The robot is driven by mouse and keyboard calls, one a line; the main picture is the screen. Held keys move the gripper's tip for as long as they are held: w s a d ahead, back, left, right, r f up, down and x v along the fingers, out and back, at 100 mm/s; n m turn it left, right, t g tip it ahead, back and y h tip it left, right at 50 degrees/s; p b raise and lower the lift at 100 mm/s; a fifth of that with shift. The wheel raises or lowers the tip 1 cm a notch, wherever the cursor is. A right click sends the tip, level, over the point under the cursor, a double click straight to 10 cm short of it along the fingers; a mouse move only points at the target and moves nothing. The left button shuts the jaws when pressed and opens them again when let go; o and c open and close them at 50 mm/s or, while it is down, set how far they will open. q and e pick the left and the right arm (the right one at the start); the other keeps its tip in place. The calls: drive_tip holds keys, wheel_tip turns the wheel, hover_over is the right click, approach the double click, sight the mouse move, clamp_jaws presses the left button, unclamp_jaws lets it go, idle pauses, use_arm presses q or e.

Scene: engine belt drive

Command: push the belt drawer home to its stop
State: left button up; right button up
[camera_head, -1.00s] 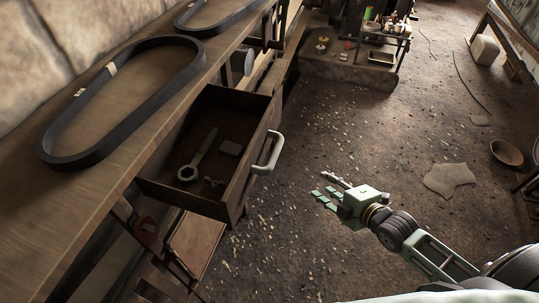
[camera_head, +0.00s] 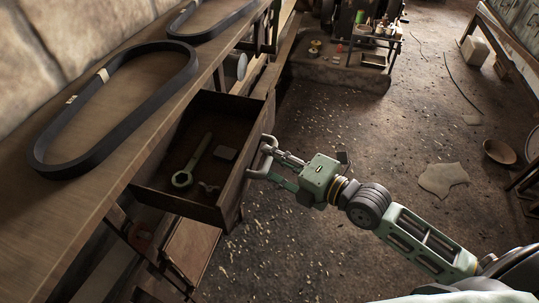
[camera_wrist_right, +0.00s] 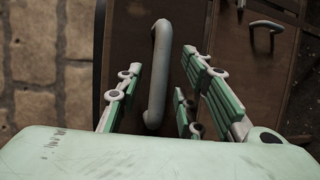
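The belt drawer (camera_head: 226,190) is pulled out from under the workbench. A wrench (camera_head: 192,163) and small parts lie inside it. Its pale handle (camera_head: 265,160) is on the front face. My right gripper (camera_head: 277,166) is at the handle, fingers pointing at the drawer front. In the right wrist view the handle (camera_wrist_right: 157,75) stands between the spread fingers (camera_wrist_right: 160,95), with gaps visible on both sides, so the gripper is open around it. Whether the fingertips touch the drawer front is hard to tell. My left gripper is not in view.
A workbench (camera_head: 95,205) runs along the left with a large black belt (camera_head: 75,165) and another belt (camera_head: 205,32) on it. A machine on a base (camera_head: 335,72) stands at the back. The floor (camera_head: 340,125) right of the drawer is open, with a flat pale scrap (camera_head: 443,179) on it.

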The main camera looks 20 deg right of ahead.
drive_tip(key=shift+x, duration=0.75)
drive_tip(key=shift+c, duration=0.4)
clamp_jaws()
